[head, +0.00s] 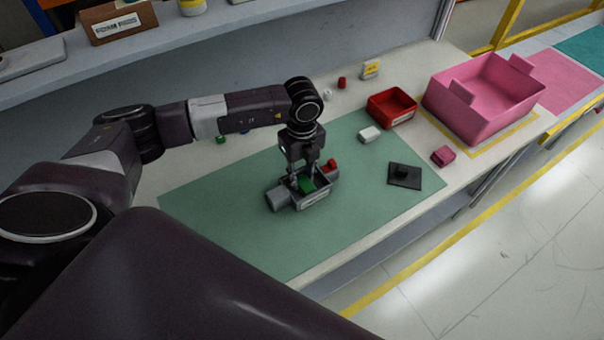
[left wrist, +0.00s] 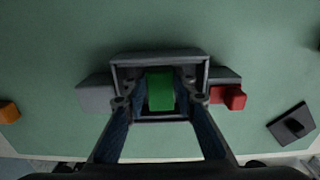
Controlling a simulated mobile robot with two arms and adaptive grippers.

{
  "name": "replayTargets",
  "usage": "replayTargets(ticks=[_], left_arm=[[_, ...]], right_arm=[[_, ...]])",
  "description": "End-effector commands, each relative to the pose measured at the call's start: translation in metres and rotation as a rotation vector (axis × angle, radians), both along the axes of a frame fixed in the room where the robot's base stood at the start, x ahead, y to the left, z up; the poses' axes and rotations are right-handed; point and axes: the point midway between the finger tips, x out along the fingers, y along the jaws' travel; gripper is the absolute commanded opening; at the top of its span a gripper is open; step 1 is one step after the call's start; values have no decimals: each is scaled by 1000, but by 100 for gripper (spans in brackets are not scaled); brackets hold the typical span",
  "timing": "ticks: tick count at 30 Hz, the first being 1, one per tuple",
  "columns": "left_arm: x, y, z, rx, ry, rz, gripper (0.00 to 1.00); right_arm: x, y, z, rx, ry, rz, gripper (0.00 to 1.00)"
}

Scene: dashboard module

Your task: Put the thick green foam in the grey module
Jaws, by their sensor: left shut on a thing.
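The grey module (head: 317,197) sits on the green mat, an open box with a label on its front side. It also shows in the left wrist view (left wrist: 160,57). The thick green foam (left wrist: 160,91) is a green block between my left fingertips, within the outline of the module's opening; it also shows in the head view (head: 307,184). My left gripper (head: 303,178) points down over the module and is shut on the foam. I cannot tell whether the foam touches the module's floor. My right gripper is not in view.
A red piece (head: 331,165) sits at the module's side. A black plate with a knob (head: 405,175) and a white block (head: 370,134) lie on the mat (head: 240,240). A red tray (head: 391,107), a pink bin (head: 485,98) and a pink block (head: 443,156) stand to the right.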

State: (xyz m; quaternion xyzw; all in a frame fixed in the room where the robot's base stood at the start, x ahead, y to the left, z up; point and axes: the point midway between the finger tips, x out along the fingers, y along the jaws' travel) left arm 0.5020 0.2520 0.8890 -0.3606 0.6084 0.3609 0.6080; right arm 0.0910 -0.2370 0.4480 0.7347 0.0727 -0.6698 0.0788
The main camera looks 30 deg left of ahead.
Motion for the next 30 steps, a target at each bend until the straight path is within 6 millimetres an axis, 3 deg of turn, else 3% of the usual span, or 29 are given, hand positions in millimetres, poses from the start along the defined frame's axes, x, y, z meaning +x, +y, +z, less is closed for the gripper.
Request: replayTargets(ticks=[12,13,17,28,30], left_arm=[[0,0,-7,-1,-2,0,16],[1,0,-5,-1,-2,0,28],[0,0,-5,-1,-2,0,43],[1,0,1,0,-2,0,43],[2,0,7,0,-4,0,43]], right_arm=[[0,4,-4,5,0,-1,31],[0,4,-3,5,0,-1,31],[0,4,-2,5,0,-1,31],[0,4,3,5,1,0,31],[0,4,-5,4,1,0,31]])
